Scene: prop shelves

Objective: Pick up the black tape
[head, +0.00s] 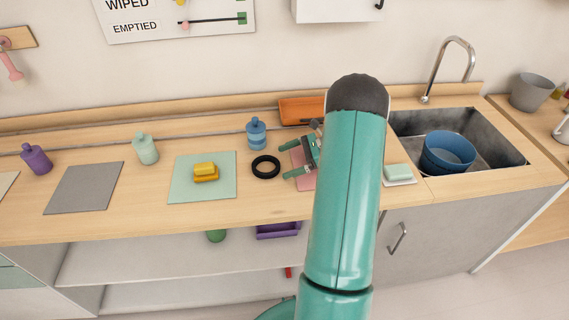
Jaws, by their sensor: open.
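The black tape (265,177) is a dark ring lying flat on the wooden counter (140,216), in the middle of the head view. My gripper (287,161) is just to the right of the tape, its fingers pointing left toward it. The fingers are spread apart with nothing between them. The fingertips look close to the tape's right side, but I cannot tell the exact gap or height. My teal arm hides part of the counter to the right and much of the gripper's rear.
Left of the tape, yellow sponges (205,171) lie on a mint mat (188,192). A blue bottle (256,133) stands behind the tape. A pink mat (301,180) lies under my gripper. An orange tray (301,110) is behind. The sink (495,142) with blue bowls is right.

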